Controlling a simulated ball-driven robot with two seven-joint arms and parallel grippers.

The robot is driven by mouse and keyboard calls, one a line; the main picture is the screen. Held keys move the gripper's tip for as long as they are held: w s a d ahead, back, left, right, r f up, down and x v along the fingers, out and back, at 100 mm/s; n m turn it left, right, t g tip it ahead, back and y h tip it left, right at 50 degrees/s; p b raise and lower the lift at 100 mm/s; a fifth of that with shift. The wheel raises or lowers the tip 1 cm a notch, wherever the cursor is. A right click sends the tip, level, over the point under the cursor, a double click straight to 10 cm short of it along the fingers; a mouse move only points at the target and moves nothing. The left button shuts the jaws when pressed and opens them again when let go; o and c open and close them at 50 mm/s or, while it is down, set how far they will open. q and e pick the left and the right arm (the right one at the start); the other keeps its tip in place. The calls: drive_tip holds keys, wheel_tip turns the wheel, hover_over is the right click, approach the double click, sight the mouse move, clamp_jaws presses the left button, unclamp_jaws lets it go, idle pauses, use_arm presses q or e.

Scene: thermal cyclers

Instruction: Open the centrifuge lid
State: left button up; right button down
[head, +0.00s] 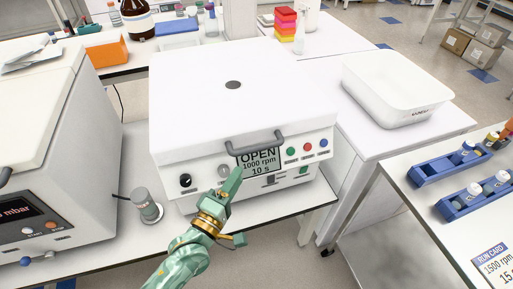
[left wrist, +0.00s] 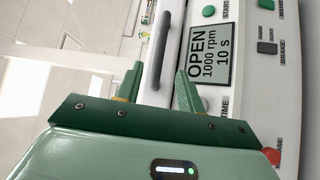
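The white centrifuge (head: 215,175) stands on the bench in the middle of the head view. Its lid (head: 190,100) is down. A grey bar handle (head: 258,142) runs along the lid's front edge, above a display (head: 260,161) reading OPEN, 1000 rpm, 10 s. My left gripper (head: 236,178) is in front of the panel, just below the handle's left end. In the left wrist view its two green fingers (left wrist: 160,88) are apart, with the lower end of the handle (left wrist: 162,48) lined up between them. Contact cannot be told. My right gripper is not in view.
A white instrument (head: 60,150) stands close on the left, with a small grey cylinder (head: 147,205) between it and the centrifuge. A white tub (head: 395,88) is at the right. Blue tube racks (head: 450,165) stand on the right-hand table. An aisle gap separates that table.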

sight(255, 146)
use_arm(q)
drive_tip(key=b+x, duration=0.2)
drive_tip(key=x, duration=0.9)
drive_tip(key=shift+d, duration=0.1)
clamp_jaws()
